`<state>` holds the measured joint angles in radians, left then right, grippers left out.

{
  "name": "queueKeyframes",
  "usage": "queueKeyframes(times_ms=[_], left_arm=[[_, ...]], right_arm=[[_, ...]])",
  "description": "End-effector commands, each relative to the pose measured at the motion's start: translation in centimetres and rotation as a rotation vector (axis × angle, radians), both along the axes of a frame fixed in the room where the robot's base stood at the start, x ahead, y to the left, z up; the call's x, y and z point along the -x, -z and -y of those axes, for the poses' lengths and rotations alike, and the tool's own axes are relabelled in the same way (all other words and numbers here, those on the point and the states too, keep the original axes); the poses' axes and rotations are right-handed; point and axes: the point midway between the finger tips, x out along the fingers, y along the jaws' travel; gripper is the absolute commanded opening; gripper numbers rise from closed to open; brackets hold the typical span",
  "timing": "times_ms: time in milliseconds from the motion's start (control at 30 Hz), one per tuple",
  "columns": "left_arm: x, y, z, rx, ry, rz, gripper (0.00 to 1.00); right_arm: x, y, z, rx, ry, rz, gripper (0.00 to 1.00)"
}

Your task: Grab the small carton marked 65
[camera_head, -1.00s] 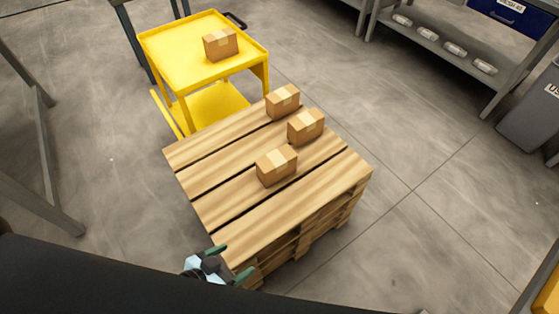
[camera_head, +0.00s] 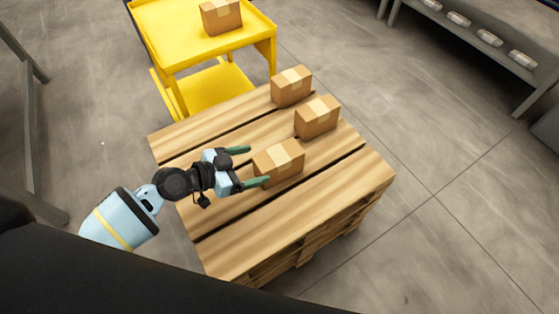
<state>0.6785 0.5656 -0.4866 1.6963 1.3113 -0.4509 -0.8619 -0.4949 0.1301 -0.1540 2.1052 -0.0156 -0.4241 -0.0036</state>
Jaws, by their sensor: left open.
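Three small brown cartons with pale tape stand on a wooden pallet stack (camera_head: 290,215): a near carton (camera_head: 279,163), a right carton (camera_head: 317,117) and a far carton (camera_head: 291,87). A further carton (camera_head: 221,16) stands on the yellow cart (camera_head: 180,45). No number is readable on any of them, so I cannot tell which is marked 65. My left gripper (camera_head: 253,166) is open, its green-tipped fingers pointing right at the near carton's left side. The lower fingertip is at or close to that carton's lower left edge; contact cannot be told. My right gripper is not in view.
The yellow cart stands behind the pallet, at upper left. A grey shelf (camera_head: 470,45) with several pale items is at upper right. Grey frame legs (camera_head: 35,130) stand at the left. The floor right of the pallet is clear.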

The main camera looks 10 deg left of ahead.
Motion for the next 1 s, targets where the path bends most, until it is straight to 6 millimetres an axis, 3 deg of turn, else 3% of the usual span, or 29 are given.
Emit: queueKeyframes(times_ms=[233,467,800,1000], left_arm=[[-1.5,0.8,1.5,0.002,0.000,0.001,0.82],[-2.0,1.1,2.0,0.001,0.000,0.000,0.82],[-4.9,2.7,4.6,0.002,-0.001,-0.001,0.82],[-5.2,2.9,4.9,-0.001,0.000,-0.001,0.82]], right_arm=[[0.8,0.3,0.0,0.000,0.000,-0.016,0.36],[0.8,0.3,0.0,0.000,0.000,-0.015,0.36],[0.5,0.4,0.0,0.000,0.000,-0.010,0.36],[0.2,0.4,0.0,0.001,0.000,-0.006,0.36]])
